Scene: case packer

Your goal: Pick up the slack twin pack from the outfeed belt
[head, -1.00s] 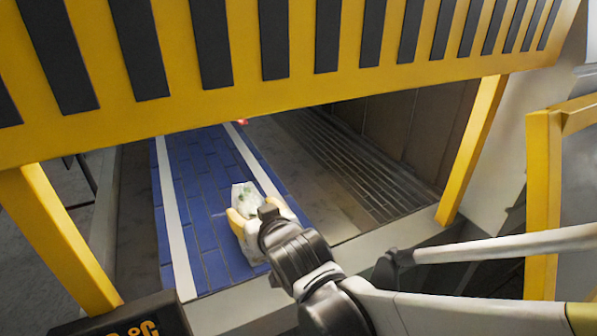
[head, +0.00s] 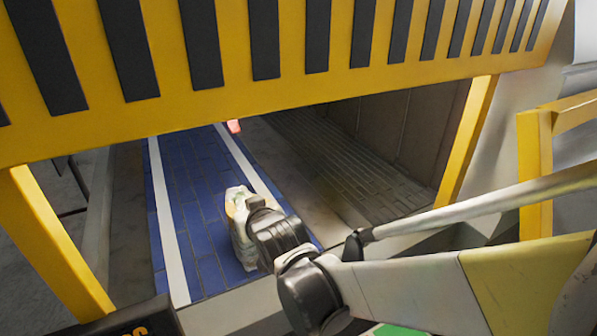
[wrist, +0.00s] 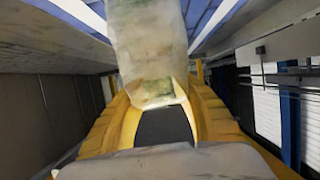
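The twin pack (head: 239,235) is a pale, whitish wrapped bundle with greenish patches. In the head view it stands upright at the near end of the blue outfeed belt (head: 205,225). In the wrist view the pack (wrist: 150,45) fills the upper middle, and its near end lies between the yellow fingers. My gripper (wrist: 156,108) appears shut on the pack, with a finger against each side. In the head view my dark wrist hides part of the pack's right side. I cannot tell whether its base touches the belt.
A yellow guard beam (head: 290,60) with black stripes crosses above the belt opening, with yellow posts (head: 55,240) at both sides. A grey slotted strip (head: 345,165) runs right of the belt.

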